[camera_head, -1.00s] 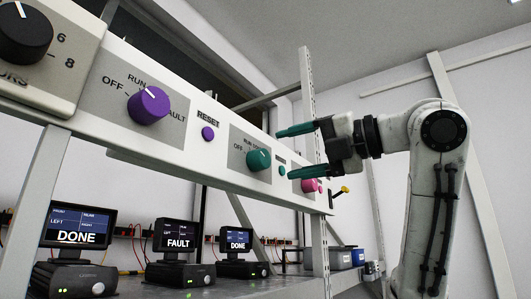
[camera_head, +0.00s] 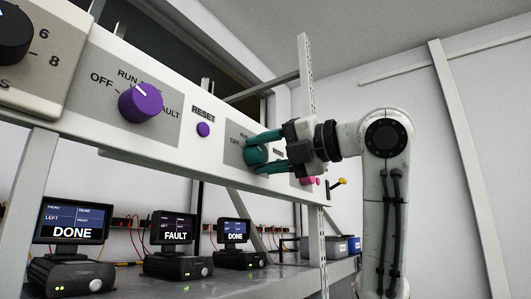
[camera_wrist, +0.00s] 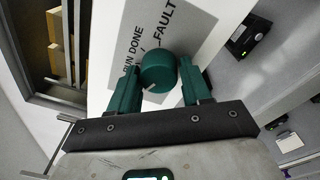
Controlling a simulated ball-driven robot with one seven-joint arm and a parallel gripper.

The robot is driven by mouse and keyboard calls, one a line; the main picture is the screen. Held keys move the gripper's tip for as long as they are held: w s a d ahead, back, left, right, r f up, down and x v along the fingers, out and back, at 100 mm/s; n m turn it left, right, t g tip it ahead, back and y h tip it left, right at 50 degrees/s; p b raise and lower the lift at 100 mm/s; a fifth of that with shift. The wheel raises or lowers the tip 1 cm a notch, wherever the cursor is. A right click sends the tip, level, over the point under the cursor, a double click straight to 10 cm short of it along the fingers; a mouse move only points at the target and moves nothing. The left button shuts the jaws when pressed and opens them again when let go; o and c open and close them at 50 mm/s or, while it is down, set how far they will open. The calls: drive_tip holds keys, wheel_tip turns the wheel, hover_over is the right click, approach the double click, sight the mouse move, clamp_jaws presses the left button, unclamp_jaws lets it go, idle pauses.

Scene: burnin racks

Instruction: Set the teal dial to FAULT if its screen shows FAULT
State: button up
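The teal dial (camera_head: 254,155) is a round knob on a grey plate on the tilted panel, right of the purple dial. My gripper (camera_head: 265,152) has teal fingers, one above and one below the dial. In the wrist view the dial (camera_wrist: 158,72) sits between the fingertips, and I cannot tell whether they touch it. RUN, DONE and FAULT labels show there; OFF is hidden. I cannot read the pointer surely. Three screens stand below: left screen (camera_head: 73,221) reads DONE, middle screen (camera_head: 174,227) FAULT, right screen (camera_head: 233,231) DONE. Which belongs to the teal dial is unclear.
The purple dial (camera_head: 140,103) and purple RESET button (camera_head: 203,130) are left of the teal dial.

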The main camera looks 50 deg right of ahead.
drive_tip(key=c, duration=0.6)
drive_tip(key=shift+f, duration=0.1)
drive_tip(key=m+b, duration=0.1)
drive_tip(key=m, duration=0.3)
drive_tip(key=shift+b, duration=0.35)
drive_tip(key=m+b, duration=0.1)
drive_tip(key=m, duration=0.2)
drive_tip(key=shift+m, duration=0.4)
drive_tip(key=m+b, duration=0.1)
drive_tip(key=m, duration=0.3)
drive_tip(key=shift+t+h+b, duration=0.3)
drive_tip(key=shift+b, duration=0.1)
drive_tip(key=shift+m+b, duration=0.35)
drive_tip(key=shift+m, duration=1.45)
